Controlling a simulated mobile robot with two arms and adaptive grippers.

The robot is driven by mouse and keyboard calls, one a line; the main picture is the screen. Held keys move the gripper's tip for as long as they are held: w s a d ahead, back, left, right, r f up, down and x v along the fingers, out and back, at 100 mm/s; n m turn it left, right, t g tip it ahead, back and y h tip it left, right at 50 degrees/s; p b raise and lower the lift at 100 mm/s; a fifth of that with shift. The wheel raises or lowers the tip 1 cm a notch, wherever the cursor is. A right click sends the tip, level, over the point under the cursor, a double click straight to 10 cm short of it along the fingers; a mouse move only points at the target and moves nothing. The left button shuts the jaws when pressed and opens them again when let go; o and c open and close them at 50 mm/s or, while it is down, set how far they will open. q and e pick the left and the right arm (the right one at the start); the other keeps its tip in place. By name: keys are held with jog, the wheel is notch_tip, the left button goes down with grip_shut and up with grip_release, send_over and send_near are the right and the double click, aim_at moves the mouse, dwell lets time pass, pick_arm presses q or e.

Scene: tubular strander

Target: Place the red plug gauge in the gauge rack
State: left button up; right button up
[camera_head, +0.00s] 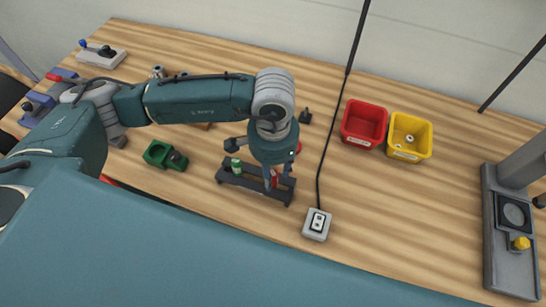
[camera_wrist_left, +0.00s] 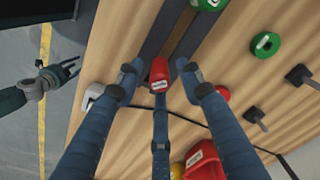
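The red plug gauge (camera_wrist_left: 158,73) shows in the left wrist view between the fingertips of my left gripper (camera_wrist_left: 160,80), over the dark gauge rack (camera_wrist_left: 187,48). Gaps show between it and the two side fingers, so the gripper is open around it. The middle finger is close behind it; I cannot tell if they touch. In the head view the gripper (camera_head: 270,182) points down at the right part of the rack (camera_head: 229,179) and partly hides the red gauge (camera_head: 275,177). A green gauge (camera_head: 236,165) stands at the rack's left. My right gripper (camera_wrist_left: 56,76) is spread open off the table.
A red bin (camera_head: 364,124) and a yellow bin (camera_head: 410,137) stand right of the rack. A grey box with a cable (camera_head: 317,225) lies nearer the front edge.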

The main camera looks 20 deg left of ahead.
pick_arm(q)
notch_tip(320, 180, up, 9)
jog(key=b, duration=0.3)
jog(key=shift+r, duration=0.5)
